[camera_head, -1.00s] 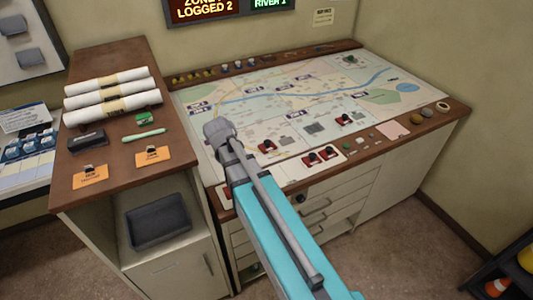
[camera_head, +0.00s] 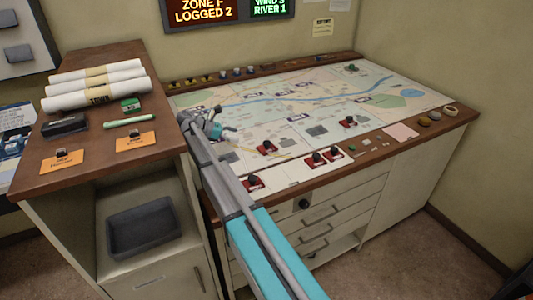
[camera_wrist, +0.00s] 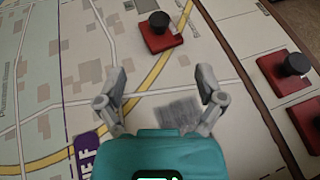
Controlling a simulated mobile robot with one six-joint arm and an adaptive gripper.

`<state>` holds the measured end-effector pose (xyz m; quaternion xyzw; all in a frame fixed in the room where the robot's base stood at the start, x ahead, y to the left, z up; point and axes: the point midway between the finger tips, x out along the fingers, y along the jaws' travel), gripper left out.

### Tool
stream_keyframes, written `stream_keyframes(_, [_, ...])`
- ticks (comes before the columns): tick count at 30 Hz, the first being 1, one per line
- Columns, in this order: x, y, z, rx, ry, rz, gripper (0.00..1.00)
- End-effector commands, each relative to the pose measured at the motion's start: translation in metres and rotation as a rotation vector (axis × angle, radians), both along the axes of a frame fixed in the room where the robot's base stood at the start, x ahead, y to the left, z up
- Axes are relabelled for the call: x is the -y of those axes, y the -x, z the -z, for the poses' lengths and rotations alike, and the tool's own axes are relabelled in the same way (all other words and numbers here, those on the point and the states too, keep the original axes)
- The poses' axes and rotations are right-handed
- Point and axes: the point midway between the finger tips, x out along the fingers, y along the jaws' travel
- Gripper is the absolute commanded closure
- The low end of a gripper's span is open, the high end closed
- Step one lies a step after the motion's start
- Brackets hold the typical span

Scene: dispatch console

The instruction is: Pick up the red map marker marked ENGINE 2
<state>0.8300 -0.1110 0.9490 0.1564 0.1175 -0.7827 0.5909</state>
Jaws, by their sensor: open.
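Several red markers with black knobs lie on the map. One (camera_head: 267,150) lies mid-map near my gripper, one (camera_head: 253,183) at the front edge, a pair (camera_head: 314,161) at the front right, and another (camera_head: 347,123) further back. No ENGINE 2 lettering is readable, so I cannot tell which marker it is. My gripper (camera_head: 232,131) is over the left part of the map. In the wrist view my gripper (camera_wrist: 160,73) is open and empty above the map, with one red marker (camera_wrist: 156,40) beyond its fingertips and two more (camera_wrist: 282,74) at the right edge.
The map console (camera_head: 385,150) has a brown wooden rim with small items along it. A brown cabinet top (camera_head: 85,150) to the left carries white rolls (camera_head: 95,88) and orange cards (camera_head: 136,141). A dark bin (camera_head: 145,226) sits on the shelf below.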

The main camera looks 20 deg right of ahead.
Motion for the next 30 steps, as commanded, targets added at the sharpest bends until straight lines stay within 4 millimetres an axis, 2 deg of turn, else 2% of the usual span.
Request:
stream_keyframes(14, [0.003, 0.001, 0.002, -0.002, 0.002, -0.002, 0.12])
stream_keyframes(20, [0.020, 0.007, 0.011, -0.002, 0.001, -0.001, 0.12])
stream_keyframes(30, [0.063, 0.018, 0.030, -0.002, 0.001, -0.002, 0.12])
